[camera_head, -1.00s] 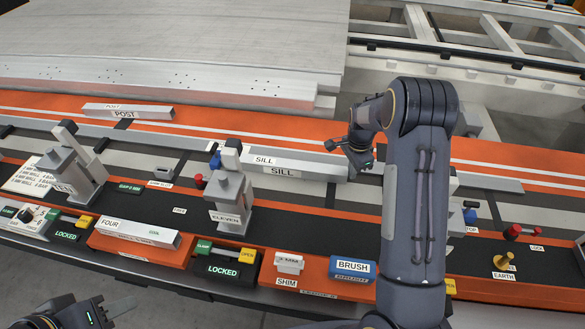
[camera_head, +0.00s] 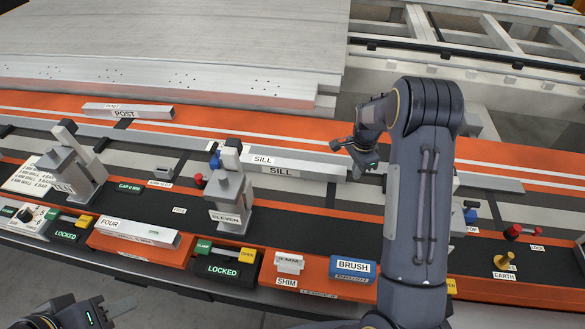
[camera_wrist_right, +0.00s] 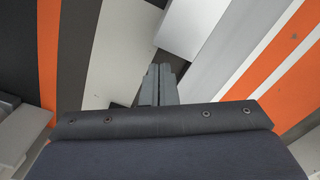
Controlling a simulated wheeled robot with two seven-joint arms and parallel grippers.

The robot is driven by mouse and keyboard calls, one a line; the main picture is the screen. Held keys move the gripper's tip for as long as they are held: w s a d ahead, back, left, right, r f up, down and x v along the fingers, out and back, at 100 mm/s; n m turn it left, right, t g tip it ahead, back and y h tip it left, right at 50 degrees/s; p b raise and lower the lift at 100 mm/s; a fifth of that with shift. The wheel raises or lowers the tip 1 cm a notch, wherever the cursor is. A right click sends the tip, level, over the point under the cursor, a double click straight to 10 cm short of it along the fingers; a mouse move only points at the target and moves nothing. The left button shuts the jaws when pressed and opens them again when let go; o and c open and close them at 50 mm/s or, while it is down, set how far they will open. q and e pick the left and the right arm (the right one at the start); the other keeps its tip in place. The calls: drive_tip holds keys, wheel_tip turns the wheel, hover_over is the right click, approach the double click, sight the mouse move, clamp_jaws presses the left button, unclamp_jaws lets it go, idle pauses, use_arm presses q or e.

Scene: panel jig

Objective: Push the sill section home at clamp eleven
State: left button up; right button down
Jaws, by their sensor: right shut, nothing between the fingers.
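The sill section (camera_head: 310,168) is a grey bar labelled SILL. It lies behind and to the right of clamp eleven (camera_head: 228,190), its left end hidden or close behind the clamp.
Clamp ten (camera_head: 76,168) stands to the left, with a post section (camera_head: 128,110) behind it. A grey bar labelled FOUR (camera_head: 135,235), a shim (camera_head: 289,262) and a blue brush (camera_head: 352,268) lie along the front. My right arm hides part of the jig.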

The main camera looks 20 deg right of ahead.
drive_tip(key=shift+s+d, duration=0.1)
drive_tip(key=shift+d, duration=0.05)
wheel_tip(320, 180, up, 8)
drive_tip(key=p, duration=0.5)
idle(0.4)
idle(0.3)
drive_tip(key=s+a+r+n+t+y, duration=0.2)
drive_tip(key=s+a+r+n, duration=0.3)
drive_tip(key=s+a+r, duration=0.3)
drive_tip(key=s+a+r+n+t+y, duration=0.15)
drive_tip(key=s+a+r+n, duration=0.35)
drive_tip(key=s+r, duration=0.5)
drive_tip(key=s+a+n+t, duration=0.2)
drive_tip(key=s+a+n, duration=0.4)
drive_tip(key=s, duration=0.4)
drive_tip(key=shift+s+f, duration=0.35)
drive_tip(key=shift+f, duration=0.1)
